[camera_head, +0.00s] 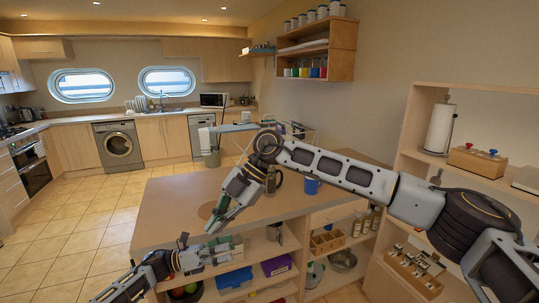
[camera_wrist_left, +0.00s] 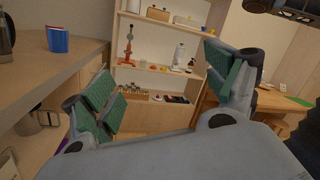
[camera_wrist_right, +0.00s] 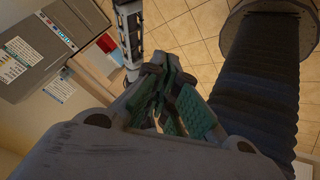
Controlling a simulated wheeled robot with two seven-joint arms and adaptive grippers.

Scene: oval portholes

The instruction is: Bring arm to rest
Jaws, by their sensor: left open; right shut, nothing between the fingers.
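My right arm reaches in from the right across the head view, over the wooden island (camera_head: 170,205). Its gripper (camera_head: 216,222) points down and left above the island's front edge. In the right wrist view, the green-padded fingers of this gripper (camera_wrist_right: 168,80) are together with nothing held. My left gripper (camera_head: 208,254) is low at the bottom left, in front of the island's shelves. In the left wrist view, its fingers (camera_wrist_left: 165,85) are spread wide and empty.
A blue mug (camera_head: 311,186) and a kettle (camera_head: 273,181) stand on the island, near my right forearm. The island shelves hold a purple box (camera_head: 277,265) and a wooden divided box (camera_head: 327,242). A shelf unit with a paper roll (camera_head: 440,128) stands at right. Tiled floor is clear at left.

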